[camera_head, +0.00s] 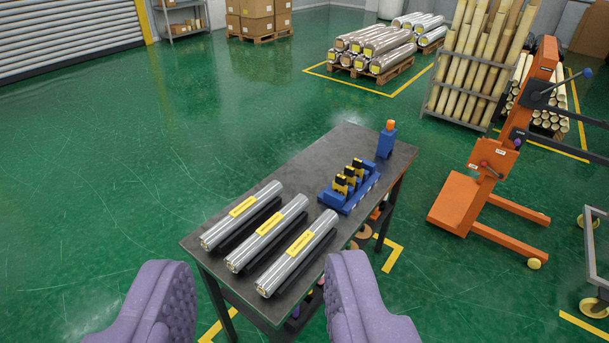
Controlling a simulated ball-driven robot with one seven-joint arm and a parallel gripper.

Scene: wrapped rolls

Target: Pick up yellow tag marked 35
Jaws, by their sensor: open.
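A blue rack (348,193) stands on the dark table (362,147), holding several small yellow and black tags (350,177) upright in a row. Their markings are too small to read, so I cannot tell which is marked 35. Yellow labels also lie on three silver wrapped rolls: the left roll (221,229), the middle roll (247,251) and the right roll (278,274). Their print is not legible either. My gripper (257,263) shows as two purple padded fingers at the bottom of the view, wide open and empty, on the near side of the table and apart from the rack.
A blue block with an orange top (386,143) stands at the table's far corner. An orange lifter (470,200) stands to the right, beside a rack of tubes (465,90). Stacked wrapped rolls (372,48) lie on a pallet behind. The green floor at left is clear.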

